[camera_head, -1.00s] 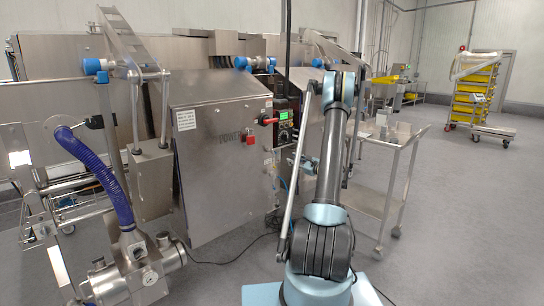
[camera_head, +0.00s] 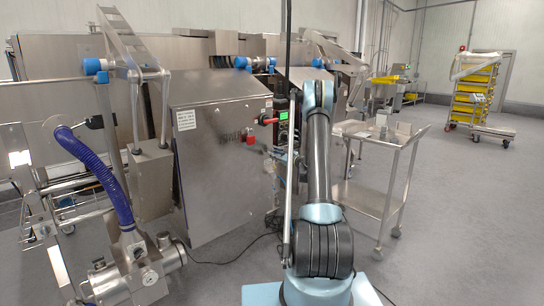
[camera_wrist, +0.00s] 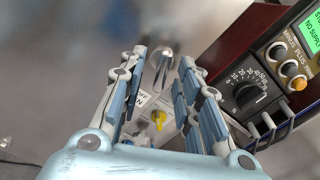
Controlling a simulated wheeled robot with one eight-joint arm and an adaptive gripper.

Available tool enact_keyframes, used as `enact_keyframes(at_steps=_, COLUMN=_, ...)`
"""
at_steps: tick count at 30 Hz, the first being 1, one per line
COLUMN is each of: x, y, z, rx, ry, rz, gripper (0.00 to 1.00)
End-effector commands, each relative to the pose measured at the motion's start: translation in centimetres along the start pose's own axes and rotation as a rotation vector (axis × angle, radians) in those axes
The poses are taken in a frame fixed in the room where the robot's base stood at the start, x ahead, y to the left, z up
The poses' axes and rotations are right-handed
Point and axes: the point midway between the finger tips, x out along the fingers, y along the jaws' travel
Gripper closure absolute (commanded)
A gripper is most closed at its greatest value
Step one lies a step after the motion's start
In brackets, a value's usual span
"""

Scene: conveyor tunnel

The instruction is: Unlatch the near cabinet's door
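The near cabinet (camera_head: 220,180) is a stainless steel box with a sloped front, left of my arm in the head view. A red padlock-like piece (camera_head: 249,141) and a red handle (camera_head: 268,121) show at its right edge. In the wrist view my gripper (camera_wrist: 163,60) is open, with nothing held. A shiny rounded metal piece (camera_wrist: 163,56) shows between the fingertips, and a yellow knob (camera_wrist: 158,119) by a white label shows lower between the fingers. I cannot tell whether the fingers touch either. My arm hides the gripper in the head view.
A dark control box with a green display (camera_wrist: 309,38) and a black dial (camera_wrist: 250,94) stands close to the right finger. A steel cart (camera_head: 384,140) stands right of my arm. A blue hose (camera_head: 100,174) is at the left.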

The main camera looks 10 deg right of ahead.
Motion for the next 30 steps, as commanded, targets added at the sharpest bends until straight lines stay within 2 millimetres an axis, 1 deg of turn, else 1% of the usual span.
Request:
enact_keyframes(at_steps=1, x=0.7, y=0.0, z=0.0, rx=0.000, ry=0.000, rz=0.000, gripper=0.69)
enact_keyframes(at_steps=3, x=1.3, y=0.0, z=0.0, rx=0.000, ry=0.000, rz=0.000, gripper=0.69)
enact_keyframes(at_steps=6, x=1.9, y=0.0, z=0.0, rx=0.000, ry=0.000, rz=0.000, gripper=0.69)
enact_keyframes(at_steps=16, x=2.2, y=0.0, z=0.0, rx=0.000, ry=0.000, rz=0.000, gripper=0.69)
enact_keyframes(at_steps=17, x=2.2, y=0.0, z=0.0, rx=0.000, ry=0.000, rz=0.000, gripper=0.71)
enact_keyframes(at_steps=18, x=2.2, y=0.0, z=0.0, rx=0.000, ry=0.000, rz=0.000, gripper=0.80)
enact_keyframes(at_steps=21, x=2.2, y=0.0, z=0.0, rx=0.000, ry=0.000, rz=0.000, gripper=1.00)
enact_keyframes(at_steps=25, x=2.2, y=0.0, z=0.0, rx=0.000, ry=0.000, rz=0.000, gripper=1.00)
enact_keyframes(at_steps=26, x=2.5, y=0.4, z=0.2, rx=0.000, ry=0.000, rz=0.001, gripper=1.00)
enact_keyframes(at_steps=30, x=2.3, y=0.2, z=0.1, rx=-0.008, ry=-0.001, rz=0.002, gripper=1.00)
